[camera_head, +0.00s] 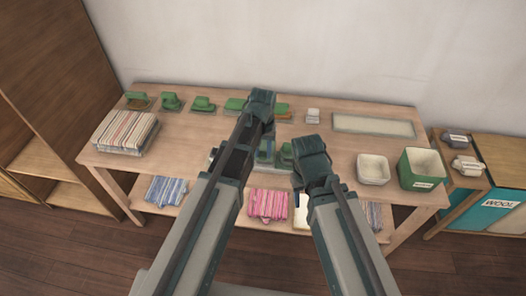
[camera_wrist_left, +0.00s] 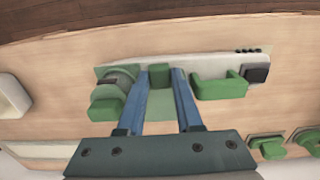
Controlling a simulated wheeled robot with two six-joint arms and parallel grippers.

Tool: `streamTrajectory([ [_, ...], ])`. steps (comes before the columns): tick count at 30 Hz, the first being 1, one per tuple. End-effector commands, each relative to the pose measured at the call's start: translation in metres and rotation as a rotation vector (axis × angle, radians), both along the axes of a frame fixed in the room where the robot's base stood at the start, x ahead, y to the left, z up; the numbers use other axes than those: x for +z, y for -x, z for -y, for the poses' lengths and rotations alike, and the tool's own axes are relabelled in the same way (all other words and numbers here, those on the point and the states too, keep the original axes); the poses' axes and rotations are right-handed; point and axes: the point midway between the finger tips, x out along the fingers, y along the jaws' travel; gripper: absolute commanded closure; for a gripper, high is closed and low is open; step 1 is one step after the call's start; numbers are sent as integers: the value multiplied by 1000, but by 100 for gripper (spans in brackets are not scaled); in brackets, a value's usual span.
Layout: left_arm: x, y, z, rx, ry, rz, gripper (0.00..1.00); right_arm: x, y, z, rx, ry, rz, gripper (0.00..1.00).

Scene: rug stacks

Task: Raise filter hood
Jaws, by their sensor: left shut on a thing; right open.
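In the left wrist view, a pale, low device lies on the table with several green parts, a round part (camera_wrist_left: 118,82) at its left and a black block (camera_wrist_left: 254,73) at its right end. My left gripper (camera_wrist_left: 163,76) is shut on a small green block (camera_wrist_left: 159,72) on this device, which may be the filter hood. In the head view my left gripper (camera_head: 262,97) reaches over the table's middle and hides much below it. My right gripper (camera_head: 312,148) is open, with green parts (camera_head: 287,152) just left of it.
The wooden table (camera_head: 185,132) bears a striped rug stack (camera_head: 126,132) at left, several green items (camera_head: 171,101) along the back, a shallow tray (camera_head: 373,125), a white bin (camera_head: 373,169) and a green bin (camera_head: 421,168). Pink rugs (camera_head: 268,204) lie on the lower shelf.

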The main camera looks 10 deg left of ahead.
Motion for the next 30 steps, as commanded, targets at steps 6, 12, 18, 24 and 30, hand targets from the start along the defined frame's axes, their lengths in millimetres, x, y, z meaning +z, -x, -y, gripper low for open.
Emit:
streamTrajectory([
  [6,0,0,0,0,0,-1,100,0,0,0,0,0,0,50],
  [12,12,-11,1,1,0,-104,100,11,0,0,0,0,0,50],
  [18,24,-19,1,1,0,-284,100,15,0,0,0,0,0,50],
  [24,29,-20,0,0,1,-368,100,15,0,0,0,0,0,50],
  [30,30,-18,0,0,1,-374,100,15,0,0,0,0,0,50],
])
